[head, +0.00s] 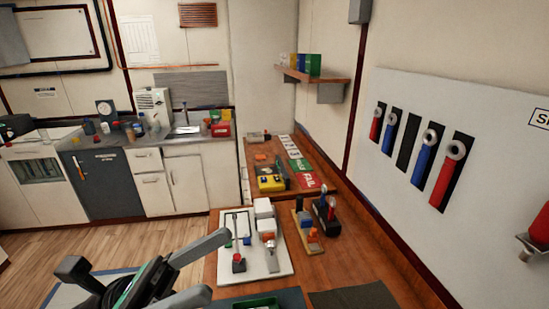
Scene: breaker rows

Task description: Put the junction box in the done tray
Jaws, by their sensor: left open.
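My left gripper (219,264) is open at the lower left, its two grey fingers apart and empty beside the white board (284,267). White box-shaped parts (263,208) stand at the board's back right; I cannot tell whether one is the junction box. A green tray (258,303) shows at the bottom edge, mostly cut off; no label on it can be read, so I cannot tell if it is the done tray. My right gripper is not in view.
The board also carries a red-based part with an upright rod (239,262) and a metal clamp. A wooden tool rack (305,225) stands to its right. A dark mat (355,298) lies at the front right. A red FAIL card (308,180) lies farther back. Bare wood shows right of the rack.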

